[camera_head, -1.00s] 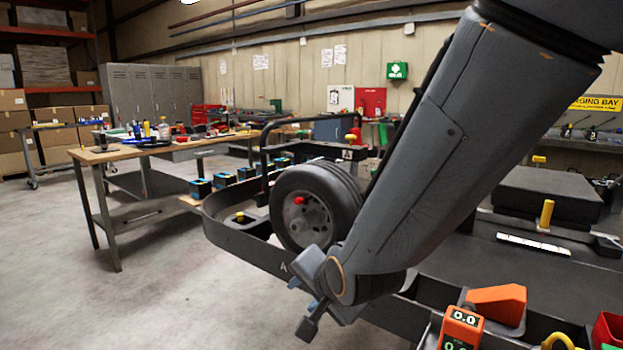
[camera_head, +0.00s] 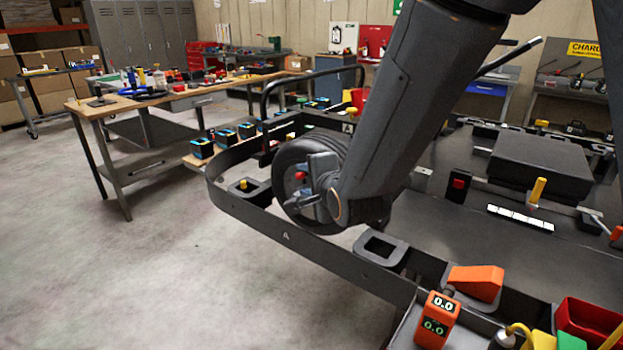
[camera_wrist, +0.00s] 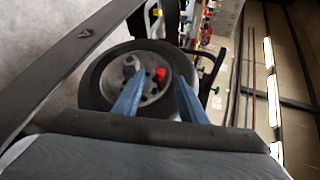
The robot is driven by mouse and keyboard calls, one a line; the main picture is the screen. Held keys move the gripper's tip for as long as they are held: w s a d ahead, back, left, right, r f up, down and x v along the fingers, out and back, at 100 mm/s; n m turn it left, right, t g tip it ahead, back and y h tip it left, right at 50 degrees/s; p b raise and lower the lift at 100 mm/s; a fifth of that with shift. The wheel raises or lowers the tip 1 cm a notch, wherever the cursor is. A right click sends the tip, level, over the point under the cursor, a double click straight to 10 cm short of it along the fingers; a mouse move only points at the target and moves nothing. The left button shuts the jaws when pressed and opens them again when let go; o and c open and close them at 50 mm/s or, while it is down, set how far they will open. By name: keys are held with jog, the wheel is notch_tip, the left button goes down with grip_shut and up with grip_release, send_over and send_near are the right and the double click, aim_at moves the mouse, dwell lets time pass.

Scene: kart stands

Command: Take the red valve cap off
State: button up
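The red valve cap (camera_head: 300,176) sits on the hub side of a black-tyred wheel (camera_head: 287,160), which stands upright in the kart frame. In the wrist view the cap (camera_wrist: 160,74) shows between my two blue fingers, near the hub's right side. My gripper (camera_head: 300,190) is in front of the wheel, and its fingers (camera_wrist: 160,80) are spread apart and empty. Whether the fingertips reach as far as the cap cannot be told. My gripper and forearm hide part of the wheel in the head view.
A dark curved rail (camera_head: 262,224) runs along the kart's side in front of the wheel. A workbench (camera_head: 130,108) with tools stands at the back left. An orange gauge (camera_head: 436,318) and an orange wedge (camera_head: 476,282) are at the lower right. The floor at left is clear.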

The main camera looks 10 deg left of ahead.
aim_at(298, 178)
jog(key=shift+p+x, duration=0.3)
jog(key=shift+x, duration=1.7)
grip_shut()
jog(key=shift+s, duration=0.1)
jog(key=shift+s+a, duration=0.15)
jog(key=shift+s, duration=0.15)
jog(key=shift+s+a+r, duration=0.1)
jog(key=shift+s+a, duration=0.1)
jog(key=shift+s, duration=0.1)
jog(key=shift+s+a+r+p, duration=0.2)
jog(key=shift+s+a+p, duration=0.1)
jog(key=shift+s+p, duration=0.15)
